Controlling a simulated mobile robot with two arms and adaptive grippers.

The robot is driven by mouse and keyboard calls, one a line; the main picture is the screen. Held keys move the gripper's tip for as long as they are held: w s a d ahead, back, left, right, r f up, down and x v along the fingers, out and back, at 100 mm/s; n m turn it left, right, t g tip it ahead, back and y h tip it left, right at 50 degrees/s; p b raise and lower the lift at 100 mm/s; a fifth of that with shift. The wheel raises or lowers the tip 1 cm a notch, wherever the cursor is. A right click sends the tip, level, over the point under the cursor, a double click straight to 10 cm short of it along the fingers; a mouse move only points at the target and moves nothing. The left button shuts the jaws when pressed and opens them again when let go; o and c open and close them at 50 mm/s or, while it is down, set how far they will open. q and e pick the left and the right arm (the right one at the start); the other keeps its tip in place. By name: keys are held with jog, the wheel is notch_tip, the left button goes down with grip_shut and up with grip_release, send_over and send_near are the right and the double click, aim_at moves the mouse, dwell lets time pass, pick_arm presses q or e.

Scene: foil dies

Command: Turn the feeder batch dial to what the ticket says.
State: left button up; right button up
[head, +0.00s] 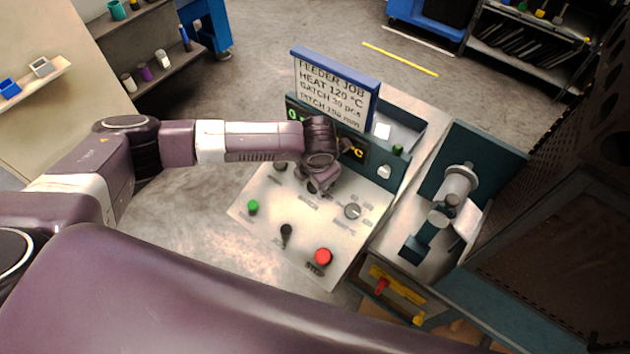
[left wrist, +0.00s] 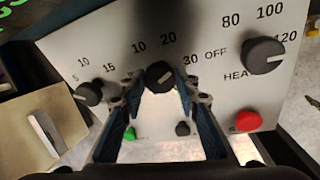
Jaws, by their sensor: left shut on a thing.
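The ticket (head: 334,88), a blue-topped sign, reads FEEDER JOB, HEAT 120 °C, BATCH 30 pcs; its pitch line is hard to read. The feeder panel (head: 262,222) is pale and sloping. In the left wrist view the black batch dial (left wrist: 160,75) sits amid the marks 10, 20 and 30. Its pale pointer line seems to lean up and right, toward 30. My left gripper (head: 318,186) is over the panel; its fingers (left wrist: 160,90) are shut on the dial from both sides. In the head view the gripper hides the dial. My right gripper is out of view.
The heat knob (left wrist: 264,55) is right of the batch dial, another knob (left wrist: 88,93) left. A green button (head: 253,207), black lever (head: 287,231) and red stop button (head: 323,256) are nearer the panel's front. A grey machine (head: 458,185) stands at right.

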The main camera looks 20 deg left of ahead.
pick_arm(q)
jog(key=m+t, duration=0.1)
jog(key=m, duration=0.4)
jog(key=shift+m, duration=0.3)
dwell(0.4)
jog(key=o, duration=1.2)
jog(key=shift+s, duration=0.1)
jog(key=shift+c, duration=0.2)
jog(key=v, duration=1.2)
jog(key=shift+s, duration=0.1)
